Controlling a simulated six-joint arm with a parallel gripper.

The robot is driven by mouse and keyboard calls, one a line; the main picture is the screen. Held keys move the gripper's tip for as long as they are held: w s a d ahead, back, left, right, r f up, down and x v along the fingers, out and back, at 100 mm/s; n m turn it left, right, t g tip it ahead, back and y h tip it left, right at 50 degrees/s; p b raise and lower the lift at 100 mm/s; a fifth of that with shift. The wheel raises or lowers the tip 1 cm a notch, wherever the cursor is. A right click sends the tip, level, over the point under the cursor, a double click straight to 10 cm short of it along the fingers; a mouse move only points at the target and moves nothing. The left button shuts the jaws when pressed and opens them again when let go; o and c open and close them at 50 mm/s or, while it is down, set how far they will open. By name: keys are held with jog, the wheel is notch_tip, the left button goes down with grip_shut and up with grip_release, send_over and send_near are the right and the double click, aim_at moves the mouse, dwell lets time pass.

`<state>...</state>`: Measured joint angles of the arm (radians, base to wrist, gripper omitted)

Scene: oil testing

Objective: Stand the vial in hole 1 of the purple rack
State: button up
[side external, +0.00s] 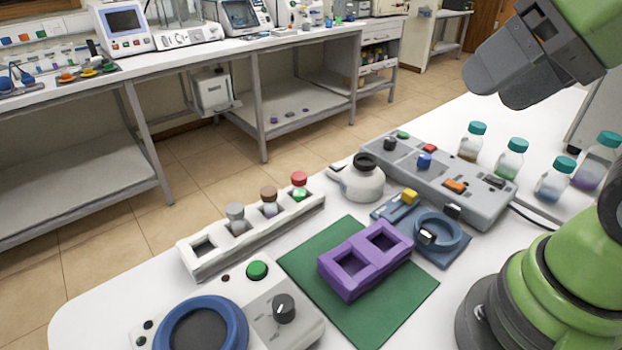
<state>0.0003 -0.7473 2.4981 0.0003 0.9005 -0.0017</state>
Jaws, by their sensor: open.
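The purple rack (366,261) lies on a green mat (385,311) in the middle of the table. Its two square holes look empty; no number is readable on them. Vials stand in a white rack (208,263) to the left: one with a grey cap (235,212), one with a brown cap (268,194) and one with a red cap (299,180). The white rack's nearest left hole is empty. I cannot tell which vial the task means. My gripper (506,88) is open at the upper right, high above the table and apart from both racks.
A white flask with a black stopper (362,180) and a blue-grey ring fixture (437,237) stand behind the purple rack. A grey control box (440,180) and several teal-capped bottles (511,160) are farther back. A white device with a blue ring (258,308) is in front.

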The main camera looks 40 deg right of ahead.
jog(key=n+g+h, duration=0.1)
jog(key=n+g, duration=0.4)
send_over(300, 176)
jog(key=s, duration=0.2)
jog(key=s+d+f+x, duration=0.1)
jog(key=s+x, duration=0.1)
jog(key=x, duration=0.9)
jog(key=shift+n+g+h, duration=0.4)
jog(key=shift+n, duration=0.2)
jog(key=f, duration=0.3)
jog(key=w+f, duration=0.1)
jog(key=f, duration=0.5)
jog(key=shift+w+a, duration=0.1)
jog(key=shift+w, duration=0.3)
jog(key=f, duration=0.5)
jog(key=shift+w+f, duration=0.2)
jog(key=shift+f, duration=0.15)
jog(key=shift+c, duration=0.3)
